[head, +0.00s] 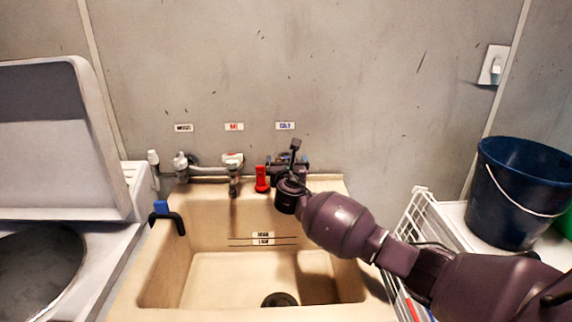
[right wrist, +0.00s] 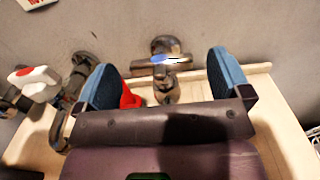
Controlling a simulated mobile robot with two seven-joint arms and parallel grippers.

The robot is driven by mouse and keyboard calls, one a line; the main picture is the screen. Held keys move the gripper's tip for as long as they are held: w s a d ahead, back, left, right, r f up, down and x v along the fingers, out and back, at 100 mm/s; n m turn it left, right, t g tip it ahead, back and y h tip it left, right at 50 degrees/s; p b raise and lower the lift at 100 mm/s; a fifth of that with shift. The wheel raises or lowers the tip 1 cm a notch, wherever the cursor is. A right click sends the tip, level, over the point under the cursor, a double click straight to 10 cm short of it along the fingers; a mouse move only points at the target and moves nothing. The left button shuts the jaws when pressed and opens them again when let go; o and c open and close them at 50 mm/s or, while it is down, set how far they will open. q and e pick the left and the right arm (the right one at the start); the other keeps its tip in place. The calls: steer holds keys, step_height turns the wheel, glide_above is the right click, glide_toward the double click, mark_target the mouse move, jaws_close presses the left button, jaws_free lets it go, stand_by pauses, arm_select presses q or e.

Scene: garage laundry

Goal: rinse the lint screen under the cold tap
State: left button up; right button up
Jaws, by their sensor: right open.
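The cold tap (right wrist: 165,62), metal with a blue mark on its handle, is on the wall behind the sink (head: 205,280). My right gripper (right wrist: 163,80) is open, its blue-padded fingers on either side of the tap handle in the right wrist view; I cannot tell whether they touch it. In the head view my right gripper (head: 290,165) covers most of the tap, below a blue-lettered label (head: 285,126). I cannot make out a lint screen in either view. My left gripper is not in view.
A red object (head: 262,180) stands just left of my right gripper. Another tap (head: 234,175) is left of that. A black hook with a blue top (head: 166,216) sits on the sink's left rim. A dark blue bucket (head: 515,200) stands at right.

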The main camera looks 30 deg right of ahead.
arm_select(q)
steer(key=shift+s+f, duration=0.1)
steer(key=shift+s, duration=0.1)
arm_select(e)
steer(key=shift+w+r, duration=0.1)
steer(key=shift+w, duration=0.05)
